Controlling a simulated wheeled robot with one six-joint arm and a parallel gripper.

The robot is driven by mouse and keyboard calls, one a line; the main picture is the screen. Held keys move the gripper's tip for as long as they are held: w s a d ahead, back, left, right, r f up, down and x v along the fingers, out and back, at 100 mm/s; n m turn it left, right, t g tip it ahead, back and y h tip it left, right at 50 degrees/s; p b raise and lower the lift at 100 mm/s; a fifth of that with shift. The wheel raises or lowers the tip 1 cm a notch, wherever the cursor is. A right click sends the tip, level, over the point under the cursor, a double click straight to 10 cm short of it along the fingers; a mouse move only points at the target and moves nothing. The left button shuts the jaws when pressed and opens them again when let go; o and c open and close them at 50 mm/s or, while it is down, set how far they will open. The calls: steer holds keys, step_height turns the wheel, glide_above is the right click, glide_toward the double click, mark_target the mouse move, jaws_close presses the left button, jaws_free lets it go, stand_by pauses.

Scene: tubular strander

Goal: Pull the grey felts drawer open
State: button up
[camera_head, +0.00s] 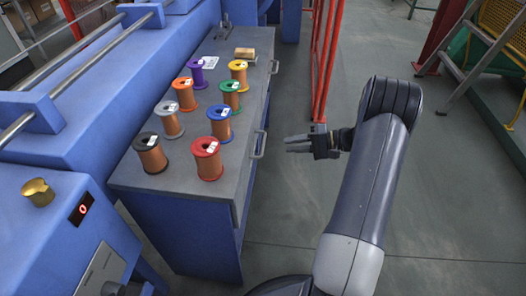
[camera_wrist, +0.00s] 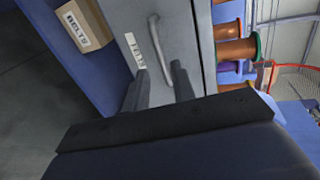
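The grey drawer front (camera_wrist: 180,30) fills the middle of the wrist view, with a bent metal handle (camera_wrist: 154,40) and a small white label (camera_wrist: 134,48) whose print is hard to read. In the head view the handle (camera_head: 259,145) is on the right side of the grey-topped blue cabinet. The drawer looks closed. My gripper (camera_head: 288,145) is to the right of this handle, apart from it and pointing at the cabinet. In the wrist view its two dark fingers (camera_wrist: 159,72) are spread with nothing between them. The handle lies beyond the fingertips.
Several coloured wire spools (camera_head: 207,158) stand on the cabinet top (camera_head: 150,185). A second handle (camera_head: 274,67) is farther along. A box marked BELTS (camera_wrist: 84,24) is beside the drawer in the wrist view. A red frame (camera_head: 322,75) stands behind my gripper. Grey floor (camera_head: 285,210) is clear.

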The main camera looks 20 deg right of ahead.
mark_target(263, 145)
steer(key=x, duration=0.3)
steer(key=b+x, duration=0.1)
steer(key=x, duration=0.6)
steer(key=shift+w+f, duration=0.15)
steer(key=shift+w, duration=0.2)
jaws_close()
